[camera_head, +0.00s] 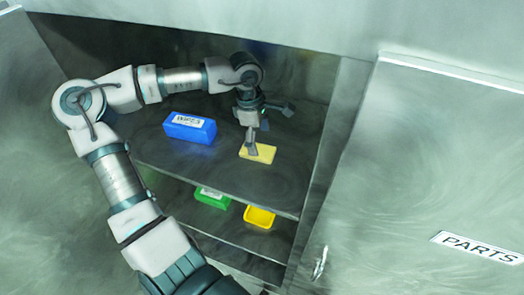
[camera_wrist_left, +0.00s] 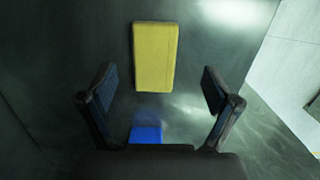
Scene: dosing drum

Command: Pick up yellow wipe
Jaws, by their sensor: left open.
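The yellow wipe (camera_head: 262,153) is a flat rectangular block lying on the upper shelf of an open cabinet. In the left wrist view the wipe (camera_wrist_left: 155,56) appears upright in the picture, ahead of the space between my fingers. My left gripper (camera_head: 252,150) reaches into the cabinet from above, at the wipe's left end in the head view; I cannot tell if it touches. In the wrist view my left gripper (camera_wrist_left: 158,88) has its two fingers wide apart with nothing between them. My right gripper is not in view.
A blue labelled box (camera_head: 190,127) stands left of the wipe on the shelf (camera_head: 225,185); blue also shows in the wrist view (camera_wrist_left: 146,135). A green box (camera_head: 212,197) and a yellow tray (camera_head: 259,216) sit below. A door marked PARTS (camera_head: 430,160) is at right.

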